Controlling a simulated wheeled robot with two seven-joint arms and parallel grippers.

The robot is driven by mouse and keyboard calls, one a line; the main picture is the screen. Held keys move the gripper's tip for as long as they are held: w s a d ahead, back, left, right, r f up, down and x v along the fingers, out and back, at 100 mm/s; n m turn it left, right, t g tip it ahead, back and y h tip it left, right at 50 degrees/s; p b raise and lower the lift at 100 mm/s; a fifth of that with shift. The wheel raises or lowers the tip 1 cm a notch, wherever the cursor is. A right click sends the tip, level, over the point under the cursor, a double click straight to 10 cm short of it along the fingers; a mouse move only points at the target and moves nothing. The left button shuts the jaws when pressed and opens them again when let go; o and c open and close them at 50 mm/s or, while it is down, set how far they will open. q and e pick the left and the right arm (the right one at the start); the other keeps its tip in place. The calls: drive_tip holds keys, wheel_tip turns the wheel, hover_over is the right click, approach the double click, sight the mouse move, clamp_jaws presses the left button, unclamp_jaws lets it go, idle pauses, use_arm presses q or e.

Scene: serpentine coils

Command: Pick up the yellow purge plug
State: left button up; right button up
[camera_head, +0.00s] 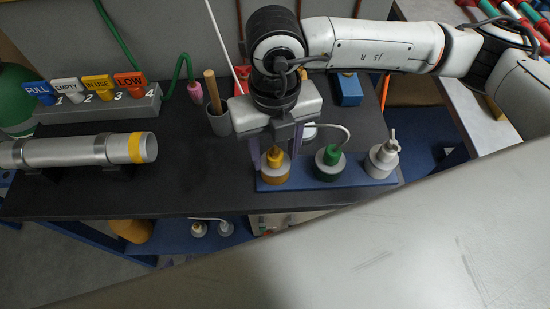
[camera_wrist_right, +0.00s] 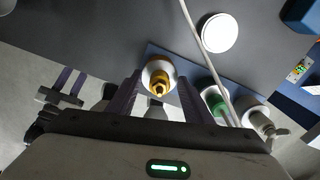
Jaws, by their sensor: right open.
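The yellow purge plug (camera_head: 275,158) sits upright in the leftmost round holder of the blue rail (camera_head: 320,178) at the table's front edge. My right gripper (camera_head: 276,150) comes down over it from above, open, with a purple finger on each side. In the right wrist view the plug (camera_wrist_right: 158,84) lies between the two fingertips (camera_wrist_right: 160,80), with gaps to both, so it is not gripped. My left gripper (camera_wrist_right: 71,78) shows small at the left of that view, apparently open and empty, away from the rail. It is outside the head view.
A green plug (camera_head: 332,155) and a grey valve-topped fitting (camera_head: 382,157) stand on the same rail, right of the yellow plug. A white hose (camera_head: 340,128) curves behind the green plug.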

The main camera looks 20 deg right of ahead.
drive_tip(key=c, duration=1)
drive_tip(key=shift+r, duration=0.1)
clamp_jaws()
